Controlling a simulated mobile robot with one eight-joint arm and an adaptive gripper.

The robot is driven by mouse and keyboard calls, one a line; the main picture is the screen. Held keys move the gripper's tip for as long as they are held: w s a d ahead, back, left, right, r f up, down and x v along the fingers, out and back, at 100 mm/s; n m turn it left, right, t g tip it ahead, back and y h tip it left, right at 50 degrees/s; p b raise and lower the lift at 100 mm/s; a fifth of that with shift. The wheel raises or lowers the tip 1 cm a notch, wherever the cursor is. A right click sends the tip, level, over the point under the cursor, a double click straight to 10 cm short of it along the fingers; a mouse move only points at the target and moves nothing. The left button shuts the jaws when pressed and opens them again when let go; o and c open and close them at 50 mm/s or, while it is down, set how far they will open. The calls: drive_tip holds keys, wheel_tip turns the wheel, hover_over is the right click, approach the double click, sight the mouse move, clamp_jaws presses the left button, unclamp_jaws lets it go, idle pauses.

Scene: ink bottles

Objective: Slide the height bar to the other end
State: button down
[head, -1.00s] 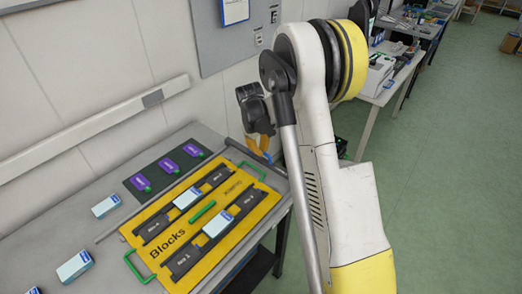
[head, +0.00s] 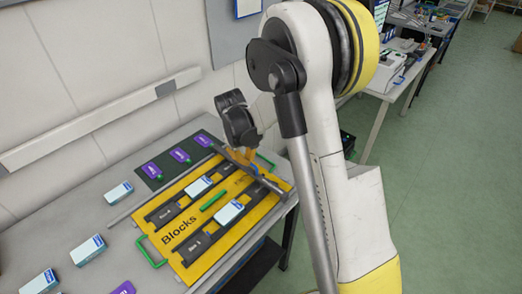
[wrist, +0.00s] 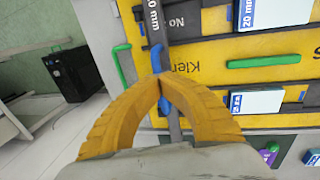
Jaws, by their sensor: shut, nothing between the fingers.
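The height bar (head: 268,183) is a long grey bar lying crosswise over the right end of the yellow board (head: 205,265) marked "Blocks". In the wrist view the bar (wrist: 179,25) runs up and down, with a "mm" marking near its top and a blue part (wrist: 157,58) at the fingertips. My gripper (head: 252,164) has its orange fingers closed to a point at the bar. In the wrist view my gripper (wrist: 160,82) overlaps the blue part, with nothing pinched between the tips; I cannot tell whether they touch it. My arm hides part of the right side.
Two white boxes (head: 198,187) (head: 229,212) sit on the board's dark tracks. A green handle (wrist: 124,66) is at its right end. Loose white boxes (head: 87,250) lie on the table to the left. A dark mat (head: 207,134) with purple labels lies behind, near the wall.

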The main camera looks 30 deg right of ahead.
drive_tip(key=s+a, duration=0.5)
drive_tip(key=a, duration=0.9)
drive_tip(key=s+a+b, duration=0.1)
drive_tip(key=s+a, duration=0.4)
drive_tip(key=a, duration=0.9)
drive_tip(key=s+a, duration=0.5)
drive_tip(key=a, duration=0.9)
drive_tip(key=shift+s+a+b, duration=0.1)
drive_tip(key=shift+s+b, duration=0.05)
drive_tip(key=shift+b, duration=0.15)
drive_tip(key=c, duration=1.5)
unclamp_jaws()
drive_tip(key=shift+f, duration=0.1)
wheel_tip(320, 180, up, 12)
drive_tip(key=a, duration=0.2)
drive_tip(key=shift+s, duration=0.4)
